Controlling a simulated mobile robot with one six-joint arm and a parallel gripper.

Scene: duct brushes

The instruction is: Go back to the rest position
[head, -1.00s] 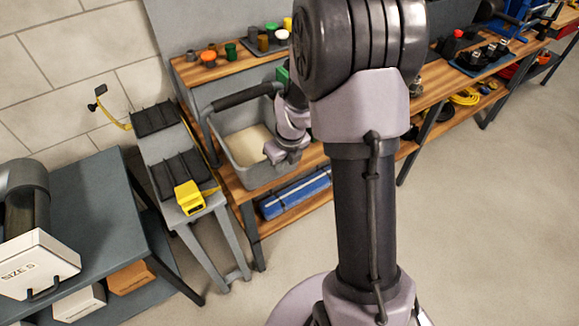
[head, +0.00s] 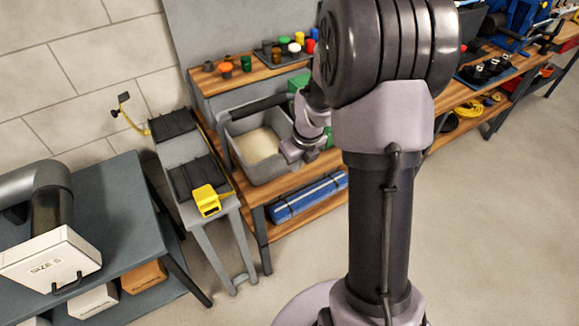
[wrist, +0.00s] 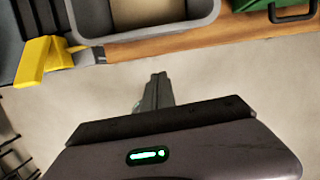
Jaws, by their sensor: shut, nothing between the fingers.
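My gripper (wrist: 157,92) shows in the wrist view as two narrow dark fingers close together. They are shut and empty, over bare grey floor. The grey bin (wrist: 206,28) and the wooden bench edge lie beyond the fingertips, toward the top of that view, apart from them. In the head view my arm is folded in front of the bench, with its wrist end beside the right side of the bin (head: 240,165); my fingers cannot be made out there.
A grey stand with black pads and a yellow block (head: 207,200) is left of the bin. A dark table (head: 110,215) carries a pipe and a white box (head: 50,262). A blue case (head: 308,197) lies on the lower shelf. Floor at right is clear.

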